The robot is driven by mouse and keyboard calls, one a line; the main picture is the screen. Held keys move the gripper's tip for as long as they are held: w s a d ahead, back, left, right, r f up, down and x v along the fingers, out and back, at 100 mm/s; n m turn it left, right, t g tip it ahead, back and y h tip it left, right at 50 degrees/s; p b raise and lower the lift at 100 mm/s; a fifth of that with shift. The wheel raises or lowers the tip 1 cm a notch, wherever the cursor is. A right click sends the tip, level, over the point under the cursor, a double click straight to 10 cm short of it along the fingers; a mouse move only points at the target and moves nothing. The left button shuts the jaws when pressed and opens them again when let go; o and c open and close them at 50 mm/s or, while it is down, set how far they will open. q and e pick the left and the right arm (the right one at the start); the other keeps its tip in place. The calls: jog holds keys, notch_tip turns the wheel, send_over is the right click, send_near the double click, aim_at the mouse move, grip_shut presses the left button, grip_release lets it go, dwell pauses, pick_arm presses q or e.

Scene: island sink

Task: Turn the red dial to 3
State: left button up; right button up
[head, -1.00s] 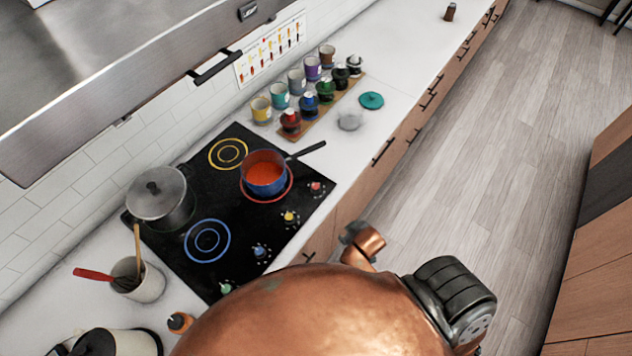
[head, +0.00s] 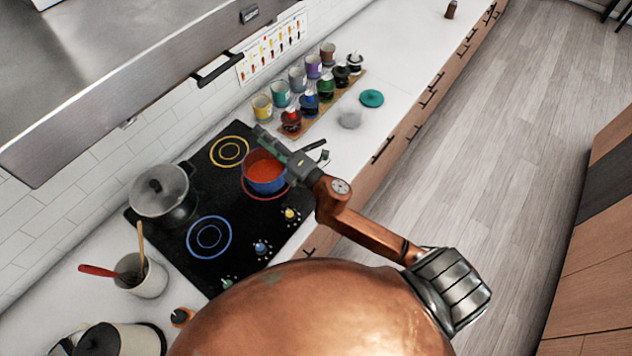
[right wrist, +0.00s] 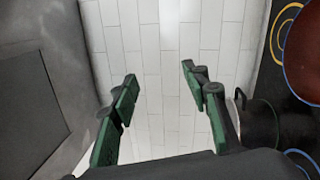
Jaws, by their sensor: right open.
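The red dial is hidden in the head view behind my right gripper and wrist, which cross the stove's right front corner. The black stovetop (head: 262,213) shows the other dials along its front edge: a yellow dial (head: 290,215), a blue dial (head: 260,247) and a green dial (head: 227,283). My right gripper (head: 290,144) is above the stove, beside the blue pot of red soup (head: 265,173). In the right wrist view its two green-padded fingers (right wrist: 158,78) are spread, with nothing between them but the tiled wall behind. My left gripper is not in view.
A lidded grey pot (head: 163,193) stands on the stove's left side. Paint jars and cups stand on a wooden board (head: 345,92) beyond the stove. The steel hood (head: 110,70) hangs above left. A utensil crock (head: 145,280) stands in front left.

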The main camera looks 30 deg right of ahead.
jog(key=s+a+r+n+g+y, duration=0.1)
jog(key=s+a+n+g+y, duration=0.2)
jog(key=a+n+g+y, duration=0.75)
jog(key=s+a+f+n+g+h, duration=0.1)
jog(key=s+f+n+g+h, duration=0.15)
jog(key=f+n, duration=0.55)
jog(key=s+a+f+n+g+h, duration=0.1)
jog(key=s+f+n+g+h, duration=0.3)
jog(key=n, duration=0.6)
jog(key=w+d+f+n+h, duration=0.1)
jog(key=d+f+n+h, duration=0.1)
jog(key=d, duration=0.6)
jog(key=w+d+f+n+g+h, duration=0.1)
jog(key=d+f+h, duration=0.2)
jog(key=d, duration=0.6)
jog(key=w+d+f+n+h, duration=0.1)
jog(key=d+f+n+h, duration=0.1)
jog(key=d+h, duration=0.3)
jog(key=shift+w+d+f+n, duration=0.1)
jog(key=shift+d+f, duration=0.1)
jog(key=shift+d, duration=0.45)
jog(key=shift+w+d+f+n, duration=0.15)
jog(key=shift+d, duration=0.55)
jog(key=shift+w+d+f+n, duration=0.1)
jog(key=shift+d+f, duration=0.1)
jog(key=shift+d, duration=0.45)
notch_tip(320, 180, down, 7)
jog(key=shift+r+p, duration=0.2)
jog(key=shift+p, duration=0.8)
jog(key=shift+f, duration=0.45)
